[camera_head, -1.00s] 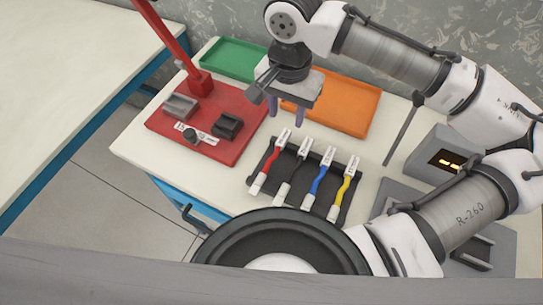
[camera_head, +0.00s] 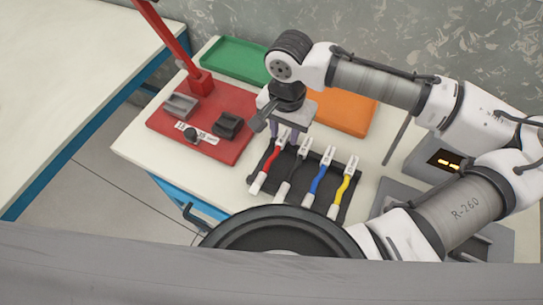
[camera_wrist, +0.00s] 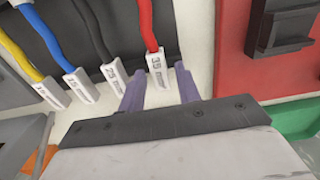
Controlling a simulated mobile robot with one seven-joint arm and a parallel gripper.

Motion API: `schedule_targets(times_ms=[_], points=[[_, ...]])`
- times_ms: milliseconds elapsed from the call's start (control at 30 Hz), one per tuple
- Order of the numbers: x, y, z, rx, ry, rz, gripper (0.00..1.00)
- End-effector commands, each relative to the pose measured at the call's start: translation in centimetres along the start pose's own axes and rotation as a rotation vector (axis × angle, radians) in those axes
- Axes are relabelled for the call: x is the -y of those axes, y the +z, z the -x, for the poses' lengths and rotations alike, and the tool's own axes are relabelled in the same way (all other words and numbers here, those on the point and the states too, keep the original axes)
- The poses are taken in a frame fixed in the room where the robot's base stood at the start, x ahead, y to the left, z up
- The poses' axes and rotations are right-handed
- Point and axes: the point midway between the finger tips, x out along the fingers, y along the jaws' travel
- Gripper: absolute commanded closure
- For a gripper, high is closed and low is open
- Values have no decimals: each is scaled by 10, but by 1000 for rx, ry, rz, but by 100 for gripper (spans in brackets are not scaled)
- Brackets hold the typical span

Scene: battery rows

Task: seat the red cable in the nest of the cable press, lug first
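The red cable (camera_head: 271,160) lies leftmost in a dark rack (camera_head: 276,187), with white pieces at both ends. In the wrist view the red cable (camera_wrist: 146,22) ends in a white tag reading 35. My gripper (camera_head: 286,133) is low over that far end. In the wrist view my gripper (camera_wrist: 157,72) is open, its two purple fingers apart on either side of the tag; contact cannot be told. The red base (camera_head: 217,151), apparently the cable press, stands left with a red post. It carries a grey block (camera_head: 180,106) and a dark block (camera_head: 228,125); which is the nest is unclear.
Black, blue (camera_head: 320,180) and yellow (camera_head: 344,186) cables lie beside the red one. A green tray (camera_head: 229,58) and an orange tray (camera_head: 350,111) are at the back. Bare table shows between press and rack.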

Motion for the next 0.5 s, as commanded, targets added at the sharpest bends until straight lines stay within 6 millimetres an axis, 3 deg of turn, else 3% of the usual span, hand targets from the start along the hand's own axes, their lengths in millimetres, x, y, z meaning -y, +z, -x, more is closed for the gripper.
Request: schedule_targets(times_ms=[33,233,500], points=[[0,0,0,0,0,0,74],[0,0,0,0,0,0,100],[0,0,1,0,0,0,100]])
